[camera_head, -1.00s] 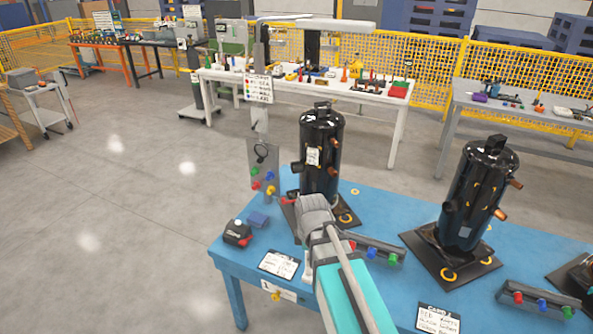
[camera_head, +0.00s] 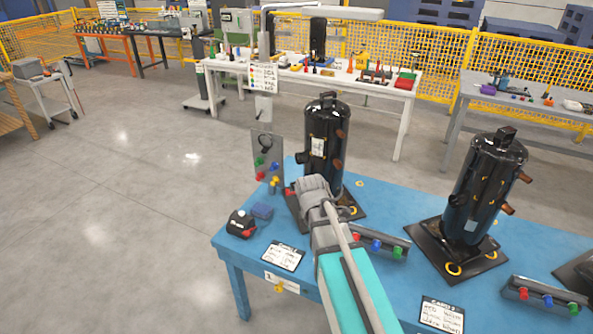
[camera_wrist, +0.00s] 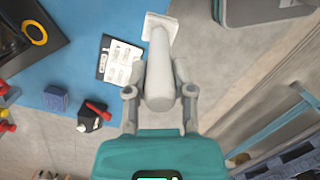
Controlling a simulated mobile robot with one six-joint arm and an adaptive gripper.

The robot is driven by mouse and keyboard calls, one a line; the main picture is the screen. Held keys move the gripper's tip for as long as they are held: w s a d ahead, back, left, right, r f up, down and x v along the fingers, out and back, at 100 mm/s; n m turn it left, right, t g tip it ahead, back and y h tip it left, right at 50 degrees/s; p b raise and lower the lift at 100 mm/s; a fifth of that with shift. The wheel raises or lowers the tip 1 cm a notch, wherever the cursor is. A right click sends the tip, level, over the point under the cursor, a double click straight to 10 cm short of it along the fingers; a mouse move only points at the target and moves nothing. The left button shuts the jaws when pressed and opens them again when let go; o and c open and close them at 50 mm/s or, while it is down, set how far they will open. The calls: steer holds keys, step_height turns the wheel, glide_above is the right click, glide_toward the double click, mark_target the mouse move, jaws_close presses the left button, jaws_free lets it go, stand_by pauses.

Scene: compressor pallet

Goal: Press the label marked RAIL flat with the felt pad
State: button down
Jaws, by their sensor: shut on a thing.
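In the wrist view my gripper (camera_wrist: 159,92) is shut on the felt pad's pale grey handle (camera_wrist: 159,75). The handle ends in a flat whitish pad (camera_wrist: 161,24), which appears clear of any surface. In the head view my wrist and arm hide the gripper. A black compressor (camera_head: 326,130) stands upright on the blue table behind my wrist. It bears a pale label (camera_head: 317,147), too small to read. A second black compressor (camera_head: 482,190) to the right has a small pale patch (camera_head: 470,227). I cannot tell which label is marked RAIL.
The blue table (camera_head: 395,195) carries a card (camera_head: 283,256), a black-and-red device (camera_head: 241,224), a blue block (camera_head: 262,211) and a strip of coloured knobs (camera_head: 378,245). A panel with coloured knobs (camera_head: 267,158) stands at its left edge. Open floor lies left.

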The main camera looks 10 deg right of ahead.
steer(key=w+d+r+n+t+h+b, duration=0.3)
steer(key=w+d+n+h, duration=0.1)
steer(key=w+n+h, duration=0.5)
steer(key=w+a+r+n+t+b, duration=0.2)
steer(key=w+a+r+n+t, duration=0.4)
steer(key=w+r+t, duration=0.3)
steer(key=shift+w+a+r+n+t+b, duration=0.2)
steer(key=shift+w+r+n+t+b, duration=0.3)
steer(key=shift+t, duration=1.2)
steer(key=shift+d+f, duration=0.1)
steer(key=shift+f, duration=0.1)
steer(key=shift+x, duration=1.95)
steer(key=shift+w+d, duration=0.2)
steer(key=shift+w, duration=0.05)
steer(key=shift+s, duration=0.1)
